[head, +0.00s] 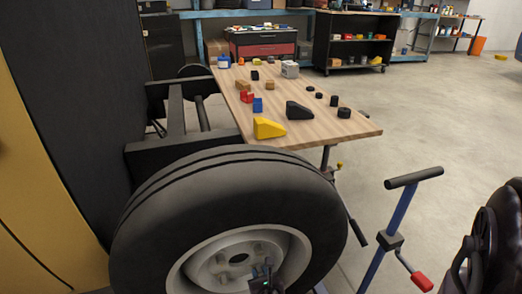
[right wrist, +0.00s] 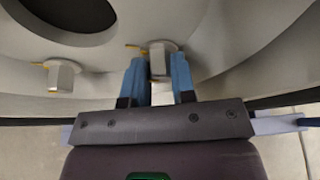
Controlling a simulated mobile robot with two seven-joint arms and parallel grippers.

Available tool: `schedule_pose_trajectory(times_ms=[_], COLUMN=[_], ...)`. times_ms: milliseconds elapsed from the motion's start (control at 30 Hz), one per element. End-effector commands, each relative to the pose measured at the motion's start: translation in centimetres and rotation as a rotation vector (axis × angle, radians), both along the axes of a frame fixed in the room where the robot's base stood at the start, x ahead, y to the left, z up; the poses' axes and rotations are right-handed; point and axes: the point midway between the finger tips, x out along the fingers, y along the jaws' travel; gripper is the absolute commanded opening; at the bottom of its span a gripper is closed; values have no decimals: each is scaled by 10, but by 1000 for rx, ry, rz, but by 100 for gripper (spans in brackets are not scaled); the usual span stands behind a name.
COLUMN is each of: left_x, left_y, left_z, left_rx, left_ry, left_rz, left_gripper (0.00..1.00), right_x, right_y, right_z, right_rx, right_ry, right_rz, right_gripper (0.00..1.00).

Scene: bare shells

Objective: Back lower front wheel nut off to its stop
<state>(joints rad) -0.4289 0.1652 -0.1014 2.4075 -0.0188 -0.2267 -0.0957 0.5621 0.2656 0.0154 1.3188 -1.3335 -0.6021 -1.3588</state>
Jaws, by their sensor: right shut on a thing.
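The big black tyre (head: 185,190) stands in the foreground of the head view with its pale grey wheel rim (head: 205,255) facing up and toward me. My right gripper (head: 264,270) is at the lower right of the hub. In the right wrist view its two blue fingers (right wrist: 160,80) are shut on a grey hex wheel nut (right wrist: 161,52), one finger on each side. A yellow marker shows beside this nut's base. A second wheel nut (right wrist: 62,76) with a yellow marker sits to the left, untouched. In the head view the gripper hides the held nut. My left gripper is not in view.
A wooden table (head: 335,125) behind the tyre bears a yellow wedge (head: 268,128), a black wedge (head: 298,111) and small blocks. A blue stand with a black T-bar (head: 413,178) and red grip (head: 421,281) stands to the right. Open floor (head: 440,130) lies beyond.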

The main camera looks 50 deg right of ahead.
Motion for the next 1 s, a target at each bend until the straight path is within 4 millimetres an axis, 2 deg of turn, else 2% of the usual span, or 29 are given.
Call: schedule_pose_trajectory(times_ms=[267, 1000], left_x=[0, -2], left_y=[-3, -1], left_z=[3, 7], left_rx=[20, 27], left_ry=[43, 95], left_rz=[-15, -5], left_gripper=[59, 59], right_x=[5, 4], right_y=[1, 4], right_z=[6, -1], right_rx=[-141, -738], right_ry=[80, 449], right_rz=[1, -1], right_gripper=[1, 1])
